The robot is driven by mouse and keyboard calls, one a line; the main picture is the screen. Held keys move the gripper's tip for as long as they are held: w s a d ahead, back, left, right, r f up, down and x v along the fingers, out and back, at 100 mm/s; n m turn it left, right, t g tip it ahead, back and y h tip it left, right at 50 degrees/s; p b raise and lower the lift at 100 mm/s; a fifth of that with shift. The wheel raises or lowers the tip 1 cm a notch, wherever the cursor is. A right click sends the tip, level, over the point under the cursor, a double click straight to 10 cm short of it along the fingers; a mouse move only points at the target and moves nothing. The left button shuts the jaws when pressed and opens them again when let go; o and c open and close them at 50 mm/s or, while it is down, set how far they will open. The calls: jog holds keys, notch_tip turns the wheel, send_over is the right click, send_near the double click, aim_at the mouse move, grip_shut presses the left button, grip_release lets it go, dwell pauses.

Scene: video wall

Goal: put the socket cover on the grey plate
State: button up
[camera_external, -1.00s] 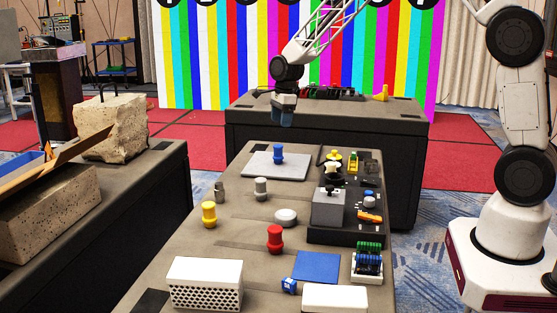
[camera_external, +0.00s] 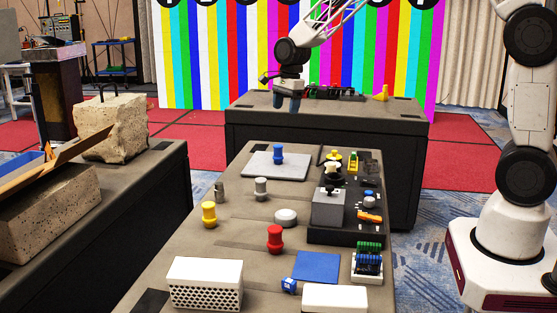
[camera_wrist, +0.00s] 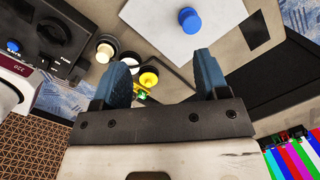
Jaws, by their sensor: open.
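The grey plate (camera_external: 258,168) lies flat at the far end of the near table, with a blue knob-shaped piece (camera_external: 278,153) standing on it. In the wrist view the plate (camera_wrist: 150,22) is ahead of the fingers, with the blue piece (camera_wrist: 189,20) on it. I cannot tell for sure which thing is the socket cover. A white round disc (camera_external: 286,216) lies mid-table, and yellow-and-black round pieces (camera_external: 334,160) sit on the black board. My gripper (camera_external: 287,105) is open and empty, high above the table's far end; its fingers (camera_wrist: 163,72) show in the wrist view.
Yellow (camera_external: 209,213), red (camera_external: 275,238) and grey (camera_external: 261,188) pegs stand on the table. A black board (camera_external: 345,233) carries a grey box (camera_external: 328,207). A blue square (camera_external: 318,266) and a white perforated box (camera_external: 206,283) lie near the front.

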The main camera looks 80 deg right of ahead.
jog(key=s+a+r+n, duration=1.2)
jog(key=s+a+r, duration=0.3)
jog(key=s+a, duration=0.3)
jog(key=s+a+n, duration=0.3)
jog(key=s+n, duration=0.1)
jog(key=s, duration=0.3)
jog(key=s+a+r+n+t, duration=0.1)
jog(key=s+a+n, duration=0.3)
jog(key=s, duration=0.3)
jog(key=s+a+n, duration=0.3)
jog(key=s+n, duration=0.1)
jog(key=s, duration=0.3)
jog(key=shift+s+a+r+n+h, duration=0.3)
jog(key=shift+a+h, duration=0.1)
